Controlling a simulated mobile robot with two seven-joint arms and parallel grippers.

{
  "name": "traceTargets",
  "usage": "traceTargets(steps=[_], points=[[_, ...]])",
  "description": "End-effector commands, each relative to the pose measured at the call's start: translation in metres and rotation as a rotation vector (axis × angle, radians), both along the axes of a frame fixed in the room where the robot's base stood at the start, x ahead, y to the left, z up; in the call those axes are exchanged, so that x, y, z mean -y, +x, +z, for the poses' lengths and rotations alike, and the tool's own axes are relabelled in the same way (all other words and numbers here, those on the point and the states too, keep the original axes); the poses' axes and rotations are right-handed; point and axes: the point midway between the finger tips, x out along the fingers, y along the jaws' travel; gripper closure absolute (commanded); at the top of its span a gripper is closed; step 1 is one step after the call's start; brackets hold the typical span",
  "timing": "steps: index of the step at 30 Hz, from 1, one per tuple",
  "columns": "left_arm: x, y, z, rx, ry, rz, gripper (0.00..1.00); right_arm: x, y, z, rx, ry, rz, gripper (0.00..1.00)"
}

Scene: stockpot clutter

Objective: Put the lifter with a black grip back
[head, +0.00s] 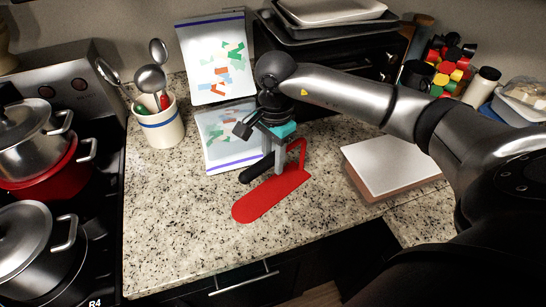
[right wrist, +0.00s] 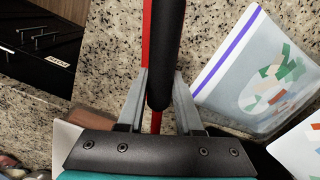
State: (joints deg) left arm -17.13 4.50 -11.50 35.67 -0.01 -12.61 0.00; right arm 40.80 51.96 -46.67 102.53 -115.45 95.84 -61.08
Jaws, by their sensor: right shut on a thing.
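My right gripper (head: 271,164) is low over the counter, left of its centre, with its teal part above two grey fingers. It is shut on the black grip (head: 256,169) of the lifter. In the right wrist view the black grip (right wrist: 166,50) runs between the two fingers. My left gripper is not in view.
A cream crock (head: 157,128) with metal ladles stands left. Two clear bags (head: 216,55) (head: 222,135) are behind the gripper. A white board (head: 390,165) lies right. The stove with several pots (head: 35,240) is far left. The speckled counter in front is clear.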

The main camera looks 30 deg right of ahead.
Motion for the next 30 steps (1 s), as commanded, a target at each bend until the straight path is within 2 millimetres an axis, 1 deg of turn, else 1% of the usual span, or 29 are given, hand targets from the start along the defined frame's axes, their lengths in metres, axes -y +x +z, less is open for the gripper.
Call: traceTargets(steps=[5,6,13,20,24,26,30], points=[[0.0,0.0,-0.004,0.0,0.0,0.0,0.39,0.0,0.0,-0.003,0.001,0.0,0.0,1.0],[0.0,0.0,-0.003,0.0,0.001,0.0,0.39,0.0,0.0,-0.003,0.0,0.0,0.0,0.62],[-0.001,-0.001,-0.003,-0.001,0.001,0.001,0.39,0.0,0.0,-0.002,0.0,0.0,0.0,0.37],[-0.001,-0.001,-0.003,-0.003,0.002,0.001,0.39,0.0,0.0,-0.002,0.0,0.0,0.0,0.36],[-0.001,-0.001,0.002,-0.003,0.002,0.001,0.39,0.0,0.0,0.002,0.0,0.001,0.0,0.36],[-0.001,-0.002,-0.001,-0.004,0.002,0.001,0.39,0.0,0.001,0.011,0.005,0.001,0.0,0.36],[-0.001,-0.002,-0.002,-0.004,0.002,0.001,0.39,0.001,0.002,0.039,0.007,0.0,0.001,0.36]])
